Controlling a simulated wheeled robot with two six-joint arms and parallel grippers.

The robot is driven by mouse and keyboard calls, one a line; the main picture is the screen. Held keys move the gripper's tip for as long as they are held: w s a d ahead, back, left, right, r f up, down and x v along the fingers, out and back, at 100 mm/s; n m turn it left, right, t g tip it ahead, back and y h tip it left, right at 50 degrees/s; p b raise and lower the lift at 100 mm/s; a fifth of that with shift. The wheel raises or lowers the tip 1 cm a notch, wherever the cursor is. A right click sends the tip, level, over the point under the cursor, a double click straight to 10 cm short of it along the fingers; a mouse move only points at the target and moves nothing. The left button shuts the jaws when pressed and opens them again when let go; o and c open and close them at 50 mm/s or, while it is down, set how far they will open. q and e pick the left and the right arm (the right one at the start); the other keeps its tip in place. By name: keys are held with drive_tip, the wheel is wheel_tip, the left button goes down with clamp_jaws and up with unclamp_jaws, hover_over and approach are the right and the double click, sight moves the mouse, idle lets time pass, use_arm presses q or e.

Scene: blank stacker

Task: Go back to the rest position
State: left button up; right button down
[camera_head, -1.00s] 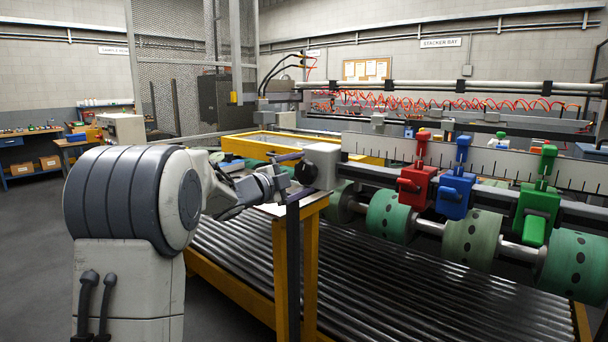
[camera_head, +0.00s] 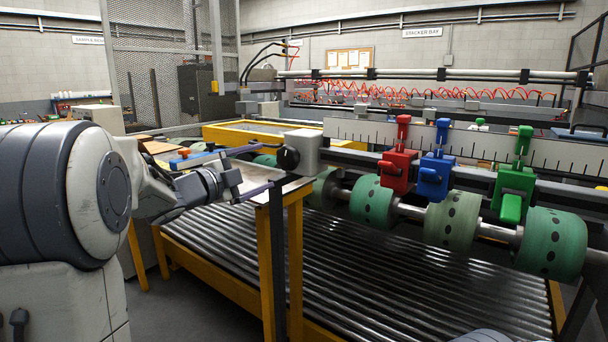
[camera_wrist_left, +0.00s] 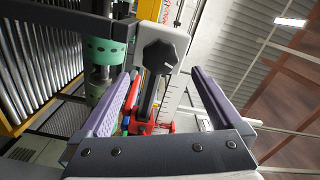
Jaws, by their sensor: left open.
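My left gripper (camera_head: 278,166) reaches in from the left, its two purple-grey fingers spread and nothing between them. In the left wrist view the open fingers (camera_wrist_left: 163,75) frame a black knob (camera_wrist_left: 159,56) that lies beyond the tips. The knob (camera_head: 288,158) sits on a light grey block (camera_head: 304,149) at the left end of the ruled rail (camera_head: 450,145). Red (camera_head: 397,170), blue (camera_head: 434,174) and green (camera_head: 515,190) clamps sit along the rail. My right gripper is not seen.
A yellow post (camera_head: 295,255) and dark upright stand just below the gripper. Black rollers (camera_head: 350,285) fill the bed under the rail, with green wheels (camera_head: 372,203) above them. A mesh guard (camera_head: 150,60) stands behind. Grey floor shows at the lower left.

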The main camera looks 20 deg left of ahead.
use_arm(q)
drive_tip(key=d+n+g+y+p, duration=0.1)
drive_tip(key=d+n+y+p, duration=0.25)
drive_tip(key=d, duration=0.35)
drive_tip(key=s+d+f+n+g+y+p, duration=0.1)
drive_tip(key=s+d+f+n+g+p, duration=0.2)
drive_tip(key=s+d+f+n+g, duration=0.6)
drive_tip(key=s+d+f+g+p, duration=0.1)
drive_tip(key=s+d+f+g, duration=0.1)
drive_tip(key=s, duration=0.7)
drive_tip(key=s+d+f+m+g+p, duration=0.1)
drive_tip(key=s+d+f+g, duration=0.1)
drive_tip(key=s, duration=0.7)
drive_tip(key=s+d+f+g+p, duration=0.2)
drive_tip(key=s+d+g, duration=0.1)
drive_tip(key=s, duration=0.7)
drive_tip(key=shift+d+f+m+y, duration=0.25)
drive_tip(key=shift+d+m+y, duration=0.1)
drive_tip(key=shift+d, duration=0.15)
